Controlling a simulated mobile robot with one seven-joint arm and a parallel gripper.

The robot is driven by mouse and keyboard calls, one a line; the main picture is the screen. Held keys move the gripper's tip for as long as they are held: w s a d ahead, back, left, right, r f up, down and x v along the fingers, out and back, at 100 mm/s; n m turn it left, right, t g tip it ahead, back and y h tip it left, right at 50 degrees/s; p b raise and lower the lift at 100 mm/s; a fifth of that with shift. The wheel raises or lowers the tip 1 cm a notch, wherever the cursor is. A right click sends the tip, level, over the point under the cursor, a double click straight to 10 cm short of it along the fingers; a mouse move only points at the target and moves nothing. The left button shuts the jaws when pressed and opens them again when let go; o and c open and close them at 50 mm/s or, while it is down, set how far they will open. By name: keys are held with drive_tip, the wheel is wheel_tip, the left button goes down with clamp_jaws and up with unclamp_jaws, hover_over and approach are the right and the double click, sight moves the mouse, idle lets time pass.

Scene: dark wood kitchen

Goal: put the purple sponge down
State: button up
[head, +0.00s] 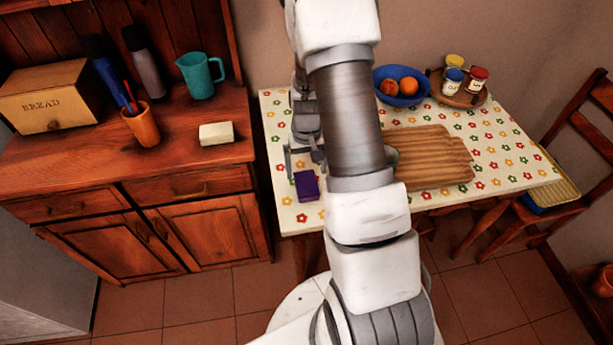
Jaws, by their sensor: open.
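The purple sponge (306,186) rests on the flower-patterned tablecloth, near the left front of the table (284,217). My gripper (304,167) is just above and behind the sponge, with its fingers pointing down. It is open, and the sponge shows below the fingers. My own arm crosses the middle of the head view and hides part of the table and part of the gripper's right side. I cannot tell whether a finger touches the sponge.
A wooden cutting board (432,158) lies right of my arm. Behind it stand a blue fruit bowl (401,101) and a tray (458,97) with several jars. A sideboard (190,140) stands left, holding a cream block (216,133). A chair (580,150) is at right.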

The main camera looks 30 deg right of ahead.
wheel_tip(320, 180, up, 6)
drive_tip(key=r, duration=0.1)
wheel_tip(320, 180, up, 16)
drive_tip(key=n+t, duration=0.1)
drive_tip(key=t, duration=0.1)
hover_over(306, 183)
drive_tip(key=s+a, duration=0.5)
drive_tip(key=a, duration=0.2)
drive_tip(key=s+a+r+n+t, duration=0.2)
drive_tip(key=s+a+r, duration=0.3)
drive_tip(key=s+r, duration=0.4)
drive_tip(key=s+t, duration=0.1)
drive_tip(key=s, duration=0.3)
drive_tip(key=shift+s+a+r+t, duration=0.15)
drive_tip(key=shift+s+r+t, duration=0.05)
drive_tip(key=shift+s+t, duration=0.1)
